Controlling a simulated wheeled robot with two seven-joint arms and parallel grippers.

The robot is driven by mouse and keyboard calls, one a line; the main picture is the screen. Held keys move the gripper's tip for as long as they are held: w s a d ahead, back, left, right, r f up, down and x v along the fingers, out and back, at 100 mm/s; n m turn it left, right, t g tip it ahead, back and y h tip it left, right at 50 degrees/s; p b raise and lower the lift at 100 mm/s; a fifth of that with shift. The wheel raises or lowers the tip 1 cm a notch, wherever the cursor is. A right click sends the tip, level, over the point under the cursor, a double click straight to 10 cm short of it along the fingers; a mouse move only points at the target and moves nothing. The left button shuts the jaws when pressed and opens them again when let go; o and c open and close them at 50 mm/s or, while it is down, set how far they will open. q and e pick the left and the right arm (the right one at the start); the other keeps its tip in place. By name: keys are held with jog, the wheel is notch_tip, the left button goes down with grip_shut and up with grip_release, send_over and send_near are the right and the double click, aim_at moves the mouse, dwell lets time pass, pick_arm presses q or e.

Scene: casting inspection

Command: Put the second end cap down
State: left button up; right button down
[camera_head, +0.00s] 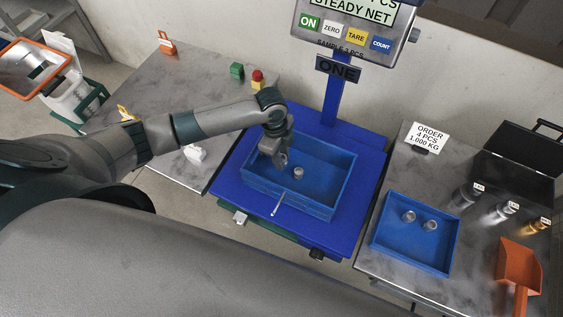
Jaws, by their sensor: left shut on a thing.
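My left gripper (279,158) reaches over the blue tray (330,163) that sits on the blue scale (340,235). It points down into the tray's left half and is shut on a small grey end cap, which is mostly hidden by the fingers. Whether that cap touches the tray floor I cannot tell. One grey end cap (298,173) stands on the tray floor just right of the gripper. A second blue tray (388,245) on the right table holds two grey end caps, one on the left (408,216) and one on the right (430,225). My right gripper is not in view.
The scale's display (352,30) stands behind the tray on a blue post. The right table holds an order card (428,137), a black case (515,165), several weights and an orange scoop (518,265). The tray's right half is clear.

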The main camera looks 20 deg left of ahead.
pick_arm(q)
jog(key=shift+f, duration=0.1)
notch_tip(320, 180, down, 3)
jog(key=shift+r+p, duration=0.15)
jog(key=shift+p, duration=0.25)
jog(key=shift+f, duration=0.55)
jog(key=shift+f, duration=0.1)
jog(key=o, duration=1.1)
jog(key=shift+o, duration=0.2)
